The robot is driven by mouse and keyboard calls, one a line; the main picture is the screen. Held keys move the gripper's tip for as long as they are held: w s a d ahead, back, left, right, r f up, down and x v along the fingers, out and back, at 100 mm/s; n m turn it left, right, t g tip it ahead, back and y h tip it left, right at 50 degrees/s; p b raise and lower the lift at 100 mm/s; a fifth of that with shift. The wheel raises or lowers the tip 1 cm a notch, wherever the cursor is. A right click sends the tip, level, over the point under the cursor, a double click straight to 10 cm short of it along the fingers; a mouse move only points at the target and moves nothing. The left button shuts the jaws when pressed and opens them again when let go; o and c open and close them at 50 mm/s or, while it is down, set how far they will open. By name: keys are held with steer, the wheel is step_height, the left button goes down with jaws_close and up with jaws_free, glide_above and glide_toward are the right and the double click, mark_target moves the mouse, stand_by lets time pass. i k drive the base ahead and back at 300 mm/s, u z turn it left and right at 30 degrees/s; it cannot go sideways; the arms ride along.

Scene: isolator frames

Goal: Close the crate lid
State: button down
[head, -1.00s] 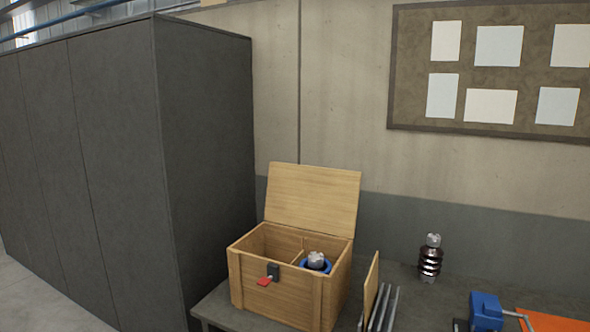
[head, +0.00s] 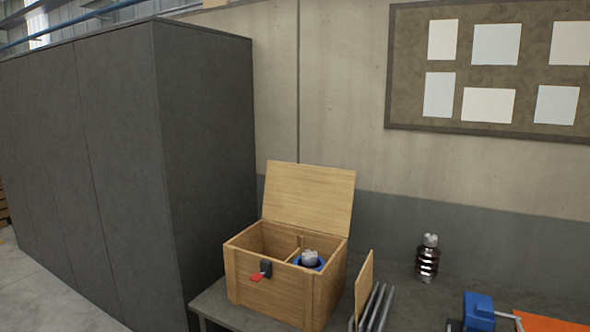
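The wooden crate (head: 275,298) stands on the left end of a grey workbench. Its lid (head: 309,196) is open, standing up and leaning slightly back along the crate's rear edge. A divider splits the inside, and a part with a silver cap and blue collar (head: 309,259) sits in the right compartment. My gripper is not in view.
A tall dark grey cabinet (head: 205,150) stands close on the left. Right of the crate are an upright wooden board with metal slats (head: 377,305), a dark ribbed insulator (head: 428,258), a blue device (head: 479,308) and an orange mat (head: 553,323). A pinboard (head: 400,100) hangs behind.

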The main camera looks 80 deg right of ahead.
mark_target(312, 197)
steer(key=u, duration=0.2)
steer(key=i, duration=1.9)
steer(key=z, duration=4.65)
steer(key=i, duration=0.15)
steer(key=u, duration=2.2)
